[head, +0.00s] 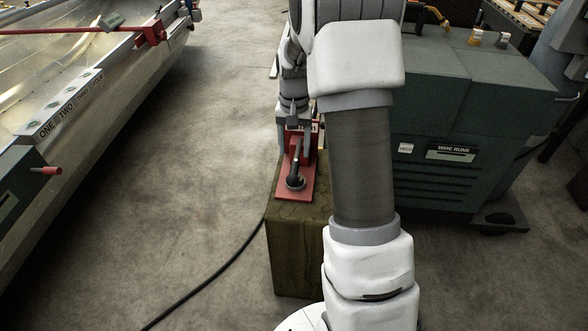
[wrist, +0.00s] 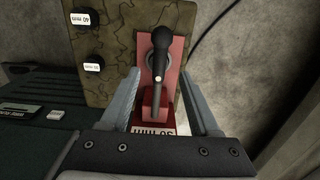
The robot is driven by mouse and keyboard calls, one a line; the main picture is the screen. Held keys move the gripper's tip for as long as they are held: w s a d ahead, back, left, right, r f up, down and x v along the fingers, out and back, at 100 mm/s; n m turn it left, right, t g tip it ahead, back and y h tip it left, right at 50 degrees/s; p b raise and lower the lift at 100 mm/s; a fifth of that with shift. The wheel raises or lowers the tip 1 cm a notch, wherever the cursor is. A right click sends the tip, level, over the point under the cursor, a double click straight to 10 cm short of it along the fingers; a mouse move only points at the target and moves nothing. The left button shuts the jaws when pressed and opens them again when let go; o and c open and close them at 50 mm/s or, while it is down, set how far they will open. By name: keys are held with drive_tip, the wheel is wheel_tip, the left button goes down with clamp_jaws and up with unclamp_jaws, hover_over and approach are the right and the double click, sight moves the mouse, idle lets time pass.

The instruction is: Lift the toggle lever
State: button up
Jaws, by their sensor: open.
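The toggle lever (wrist: 160,50) is a black rounded handle on a thin metal stem, mounted on a red base plate (wrist: 174,92). In the head view the dark lever (head: 295,178) stands on the red plate (head: 283,191), on top of a brown-green block (head: 290,235). My gripper (wrist: 158,75) is open, with one finger on each side of the red mount in the wrist view. The lever shows between and just beyond the fingertips, and no contact is visible. In the head view my gripper (head: 296,122) is at the far side of the plate, partly hidden by my arm.
A dark green cabinet (head: 455,110) labelled "WIRE RUNS" stands to the right. A metal hull (head: 75,75) with a red bar clamp (head: 150,33) lies to the left. A black cable (head: 210,279) runs over the floor to the block.

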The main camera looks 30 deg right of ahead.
sight(294, 168)
wheel_tip(294, 168, down, 6)
drive_tip(key=shift+f+b, duration=0.2)
drive_tip(key=shift+b, duration=0.65)
clamp_jaws()
